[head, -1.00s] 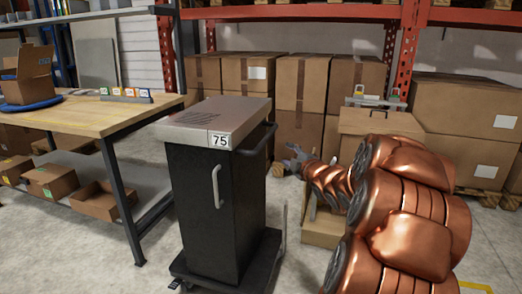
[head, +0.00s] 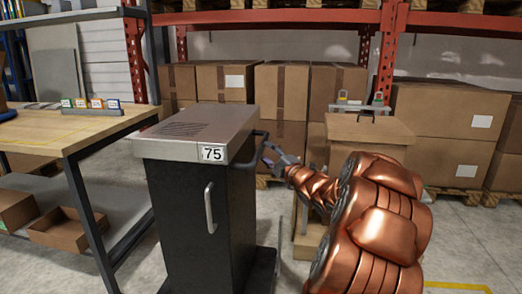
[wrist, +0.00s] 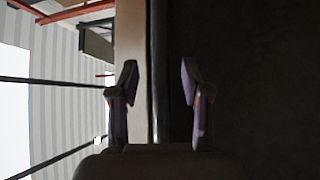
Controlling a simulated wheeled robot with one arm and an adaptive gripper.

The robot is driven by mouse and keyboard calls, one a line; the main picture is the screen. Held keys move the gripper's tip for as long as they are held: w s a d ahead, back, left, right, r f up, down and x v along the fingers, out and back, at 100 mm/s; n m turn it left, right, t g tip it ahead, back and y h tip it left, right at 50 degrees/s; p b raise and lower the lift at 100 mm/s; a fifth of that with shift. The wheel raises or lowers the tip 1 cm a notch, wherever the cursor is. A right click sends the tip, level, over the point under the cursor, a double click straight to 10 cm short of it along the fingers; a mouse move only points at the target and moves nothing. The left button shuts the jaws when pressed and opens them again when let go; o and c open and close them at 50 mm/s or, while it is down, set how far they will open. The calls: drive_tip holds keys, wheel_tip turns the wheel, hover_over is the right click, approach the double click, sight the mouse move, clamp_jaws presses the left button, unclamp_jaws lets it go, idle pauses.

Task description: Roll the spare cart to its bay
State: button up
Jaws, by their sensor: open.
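The cart (head: 195,220) is a black cabinet with a grey metal top, a "75" label, a grey door handle and a dark push handle (head: 252,147) on its right side. It stands upright on a low wheeled base in the head view. My gripper (head: 268,153) is open beside the push handle. In the wrist view, my gripper (wrist: 158,85) has its fingers apart, with a dark upright bar, apparently the push handle (wrist: 158,60), showing between them. I cannot tell whether either finger touches it. A dark surface fills the right of that view.
A wooden workbench (head: 60,130) with small coloured-label holders stands left of the cart. A wooden box (head: 370,130) stands behind my arm. Cartons (head: 450,110) and red racking (head: 385,50) line the back. A yellow floor line (head: 455,286) shows at lower right, with bare floor around it.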

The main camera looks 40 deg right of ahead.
sight(262, 148)
drive_tip(key=shift+x, duration=2.2)
drive_tip(key=shift+c, duration=0.4)
clamp_jaws()
